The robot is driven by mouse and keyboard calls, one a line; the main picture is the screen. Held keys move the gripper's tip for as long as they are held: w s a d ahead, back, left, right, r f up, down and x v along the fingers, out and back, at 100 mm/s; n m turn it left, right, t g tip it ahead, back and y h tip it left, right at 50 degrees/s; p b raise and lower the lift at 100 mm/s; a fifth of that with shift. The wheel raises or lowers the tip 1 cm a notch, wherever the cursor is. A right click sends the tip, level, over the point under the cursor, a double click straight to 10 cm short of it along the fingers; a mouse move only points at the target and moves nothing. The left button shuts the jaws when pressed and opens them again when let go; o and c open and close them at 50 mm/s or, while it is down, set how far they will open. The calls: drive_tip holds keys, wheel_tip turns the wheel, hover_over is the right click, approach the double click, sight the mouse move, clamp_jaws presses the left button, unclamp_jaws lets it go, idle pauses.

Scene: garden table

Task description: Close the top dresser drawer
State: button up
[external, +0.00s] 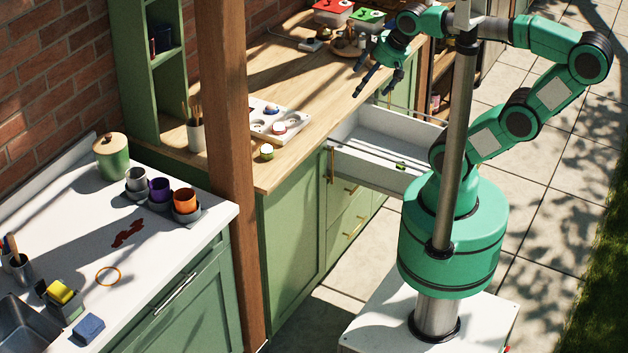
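The top dresser drawer (372,170) is pulled out from the green dresser (292,232), below the wooden top. Its inside is white, and a small green object (401,166) lies near its front right part. My arm and base hide part of the drawer's outer end. My gripper (371,94) is above the wooden top, behind and above the drawer, with its dark fingers pointing down. The fingers are spread apart with nothing visible between them, and they appear clear of the drawer.
A white paint tray (277,119) and a small jar (266,152) stand on the wooden top (300,160). Red and green boxes (350,14) stand at its far end. A wooden post (228,150) rises in front. Closed lower drawers (347,213) sit below the open one. Paving lies around my base.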

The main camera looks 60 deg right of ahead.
clamp_jaws()
drive_tip(key=w+d+f+m+g+y+p, duration=0.1)
drive_tip(key=d+f+m+g, duration=0.3)
drive_tip(key=d, duration=0.5)
drive_tip(key=w+d+f+m+g+y, duration=0.1)
drive_tip(key=d+f+m, duration=0.4)
drive_tip(key=d, duration=0.4)
drive_tip(key=s+d+f+m+y+p, duration=0.1)
drive_tip(key=s+d+f+m+y, duration=0.1)
drive_tip(key=s+d+f+m, duration=0.4)
drive_tip(key=s+d+f+m+y, duration=0.1)
drive_tip(key=s+d+f+y, duration=0.25)
drive_tip(key=d+f, duration=0.55)
drive_tip(key=s+d+f+m+t+y+p, duration=0.1)
drive_tip(key=s+d+f+m+t, duration=0.25)
drive_tip(key=s+f, duration=0.4)
drive_tip(key=s+d+f+m+t, duration=0.2)
drive_tip(key=s+f+m+t, duration=0.25)
drive_tip(key=s, duration=0.55)
drive_tip(key=s+a+f+m+t+h, duration=0.4)
drive_tip(key=s+f+m, duration=0.2)
drive_tip(key=f, duration=0.1)
drive_tip(key=s+a+f+m+t+h+p, duration=0.1)
drive_tip(key=s+a+f+m+t+h, duration=0.3)
drive_tip(key=s+a+f+m+t, duration=0.1)
drive_tip(key=shift+s+f+m+p, duration=0.3)
drive_tip(key=shift+s+f+m, duration=0.2)
drive_tip(key=shift+s+f, duration=1)
drive_tip(key=shift+w+f+h, duration=0.25)
drive_tip(key=shift+w, duration=0.05)
